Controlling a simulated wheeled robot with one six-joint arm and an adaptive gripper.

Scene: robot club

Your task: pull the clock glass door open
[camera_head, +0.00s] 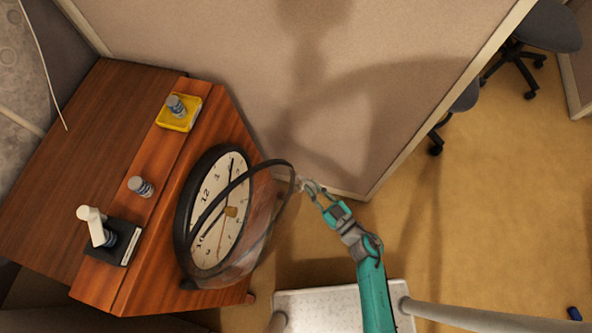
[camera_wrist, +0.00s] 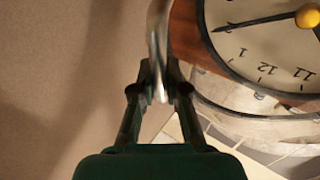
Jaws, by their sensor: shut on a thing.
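The round clock (camera_head: 208,212) has a cream face and a dark rim, and sits on the front of a wooden cabinet. Its glass door (camera_head: 268,222), clear with a dark ring frame, stands swung out from the face at an angle. My gripper (camera_head: 305,187) is at the door's free edge, on its right side. In the wrist view my gripper (camera_wrist: 160,92) is shut on a thin greyish edge of the door (camera_wrist: 157,40). The clock face (camera_wrist: 262,42) shows at upper right there. The exact grip contact is partly hidden by the fingers.
The wooden cabinet (camera_head: 110,140) carries a yellow square base (camera_head: 180,112) with a grey knob, another grey knob (camera_head: 140,186) and a black base with a white lever (camera_head: 96,226). A beige partition (camera_head: 350,60) stands close behind my gripper. Open floor (camera_head: 500,210) lies to the right.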

